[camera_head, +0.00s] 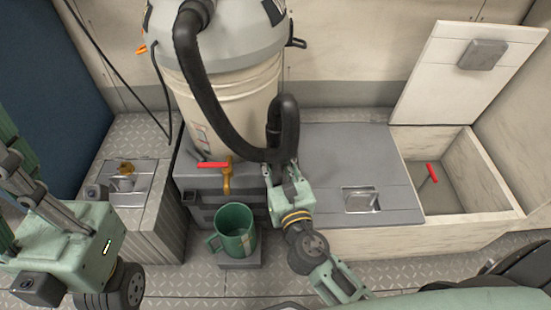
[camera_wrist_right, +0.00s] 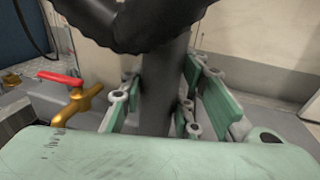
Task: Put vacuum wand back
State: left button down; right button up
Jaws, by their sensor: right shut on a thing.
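The vacuum wand is a dark upright tube (camera_wrist_right: 165,90) between the green fingers of my right gripper (camera_wrist_right: 160,105) in the right wrist view. In the head view my right gripper (camera_head: 282,172) is shut on it in front of the vacuum, and the tube (camera_head: 274,125) rises beside the looped black hose (camera_head: 190,70). The hose runs from the top of the vacuum (camera_head: 225,90), a cream bucket with a grey lid. The wand's lower end is hidden. My left gripper (camera_head: 12,165) is at the left edge with its fingers partly cut off.
A brass tap with a red handle (camera_head: 215,165) and a green mug (camera_head: 235,230) are left of my right gripper. A grey closed hatch (camera_head: 345,165) is to the right, beside an open locker (camera_head: 515,195) holding a red-handled tool (camera_head: 430,172).

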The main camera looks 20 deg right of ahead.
jog(key=o, duration=1.2)
jog(key=s, duration=1.2)
jog(key=shift+a, duration=0.25)
